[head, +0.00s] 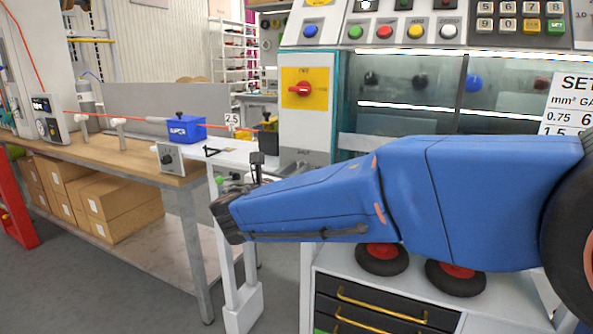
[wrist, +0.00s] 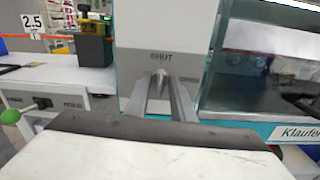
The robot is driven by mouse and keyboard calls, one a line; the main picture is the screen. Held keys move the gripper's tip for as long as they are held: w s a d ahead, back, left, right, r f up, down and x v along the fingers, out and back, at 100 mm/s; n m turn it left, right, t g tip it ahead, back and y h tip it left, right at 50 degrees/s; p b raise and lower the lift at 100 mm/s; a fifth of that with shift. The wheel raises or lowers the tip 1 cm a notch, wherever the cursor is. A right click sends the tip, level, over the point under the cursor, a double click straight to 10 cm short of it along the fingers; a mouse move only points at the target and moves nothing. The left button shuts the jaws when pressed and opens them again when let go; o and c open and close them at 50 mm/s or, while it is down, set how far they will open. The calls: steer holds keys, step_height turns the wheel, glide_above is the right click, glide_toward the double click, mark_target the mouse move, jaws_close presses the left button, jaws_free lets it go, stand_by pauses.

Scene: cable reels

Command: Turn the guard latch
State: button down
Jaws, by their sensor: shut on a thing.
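The guard latch (wrist: 159,74) is a small grey handle on the pale front panel of the machine, in the middle of the wrist view. My gripper (wrist: 160,88) is shut on it, with one grey finger on each side. Most of the latch is hidden between the fingers. The panel is marked SHUT just above the latch, and a fainter word, seemingly OPEN, stands to its right. In the head view my blue arm reaches left across the machine's front, and the latch and the fingertips cannot be made out there.
A red rotary switch (head: 303,89) on a yellow plate sits higher on the machine. The glazed guard (head: 420,90) is right of it. A wooden bench (head: 140,150) with a blue block (head: 186,129) stands left. A green-knobbed lever (wrist: 11,117) is left of my gripper.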

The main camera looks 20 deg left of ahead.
steer(key=shift+d+f+m, duration=0.1)
steer(key=shift+f+m, duration=0.05)
steer(key=shift+m, duration=4.15)
steer(key=shift+d+f+m, duration=0.1)
steer(key=shift+f+m, duration=0.05)
steer(key=shift+m, duration=4.15)
steer(key=c, duration=1.8)
jaws_free()
steer(key=shift+c, duration=0.2)
steer(key=shift+s, duration=0.15)
steer(key=s+a, duration=0.1)
steer(key=s, duration=1.6)
steer(key=shift+a, duration=0.15)
